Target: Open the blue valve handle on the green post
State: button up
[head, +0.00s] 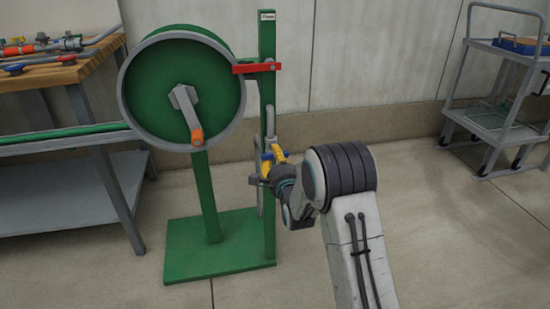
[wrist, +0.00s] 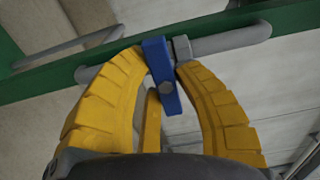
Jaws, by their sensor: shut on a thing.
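The handle lies across the line of the grey pipe (wrist: 228,41), beside a grey fitting. The green post (wrist: 50,79) runs behind it. In the head view the green post (head: 267,100) stands upright right of a green reel, and my gripper (head: 272,155) is at its lower half. There the handle is mostly hidden by the fingers and too small to make out clearly.
A green reel (head: 160,95) with a crank and orange grip (head: 197,137) stands close left of the post. A red bracket (head: 257,67) sits above my gripper. A workbench (head: 60,72) is at left, a grey cart (head: 505,135) at right. The floor between post and cart is clear.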

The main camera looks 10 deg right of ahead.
grip_shut()
jog(key=shift+n, duration=0.3)
jog(key=n, duration=0.3)
jog(key=shift+d+n, duration=0.1)
jog(key=shift+n, duration=0.2)
jog(key=n, duration=0.9)
jog(key=shift+d+r, duration=0.1)
jog(key=shift+r+n, duration=0.1)
jog(key=shift+n, duration=2.2)
